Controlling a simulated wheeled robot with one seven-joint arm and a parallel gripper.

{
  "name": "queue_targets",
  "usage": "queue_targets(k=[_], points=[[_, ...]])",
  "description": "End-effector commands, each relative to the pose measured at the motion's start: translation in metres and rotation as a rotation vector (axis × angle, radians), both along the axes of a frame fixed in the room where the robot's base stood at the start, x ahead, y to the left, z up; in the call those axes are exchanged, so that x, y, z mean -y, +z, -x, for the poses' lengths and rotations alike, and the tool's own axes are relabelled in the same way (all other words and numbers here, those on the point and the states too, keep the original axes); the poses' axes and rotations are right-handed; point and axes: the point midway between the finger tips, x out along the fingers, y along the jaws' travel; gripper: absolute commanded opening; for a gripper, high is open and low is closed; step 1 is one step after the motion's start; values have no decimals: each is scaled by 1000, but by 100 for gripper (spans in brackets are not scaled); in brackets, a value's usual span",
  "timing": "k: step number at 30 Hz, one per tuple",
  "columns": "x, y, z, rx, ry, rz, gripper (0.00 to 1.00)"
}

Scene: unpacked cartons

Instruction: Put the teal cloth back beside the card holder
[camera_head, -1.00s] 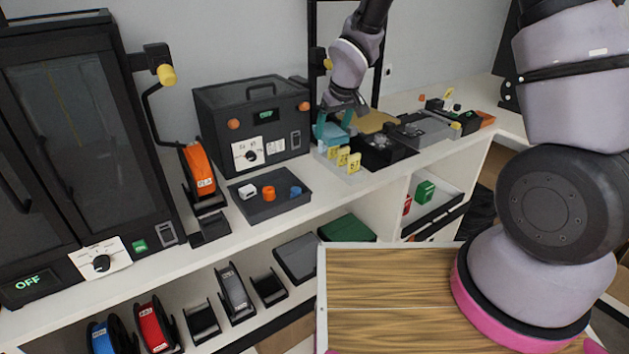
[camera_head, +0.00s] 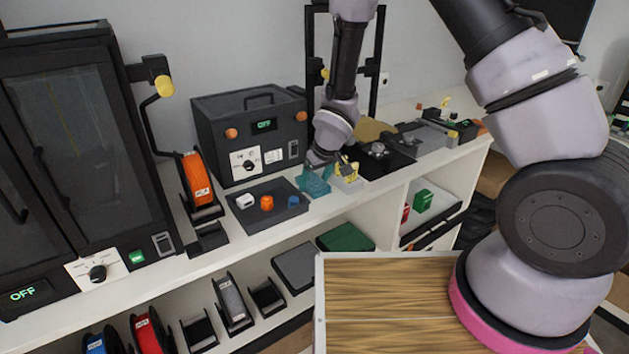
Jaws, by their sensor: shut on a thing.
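The teal cloth (camera_head: 314,184) shows under my gripper (camera_head: 317,163), between the dark tray and the card holder. My gripper points down and is shut on the cloth; its fingertips are mostly hidden by my wrist and the cloth. The card holder (camera_head: 349,184), a pale block with yellow cards, stands just right of the cloth, and my gripper partly overlaps it in the view. I cannot tell whether the cloth touches the countertop or hangs slightly above it.
The dark tray (camera_head: 246,216) with small white, orange and blue parts sits left of the cloth. A black box with an OFF display (camera_head: 248,114) stands behind. The counter's front edge (camera_head: 330,212) is close.

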Motion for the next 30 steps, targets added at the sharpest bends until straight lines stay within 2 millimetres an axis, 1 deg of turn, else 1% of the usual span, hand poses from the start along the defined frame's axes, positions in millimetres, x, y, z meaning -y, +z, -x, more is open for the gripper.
queue_targets(k=[9,10,11,12,19,22,26,30], points=[[0,-2,0,0,-1,0,19],[0,-3,0,0,-2,-1,84],[0,-2,0,0,-2,-1,95],[0,-2,0,0,-2,-1,100],[0,-1,0,1,-1,-1,100],[1,4,0,1,-2,-2,100],[5,22,6,2,-1,-3,100],[11,50,15,3,-4,-4,100]])
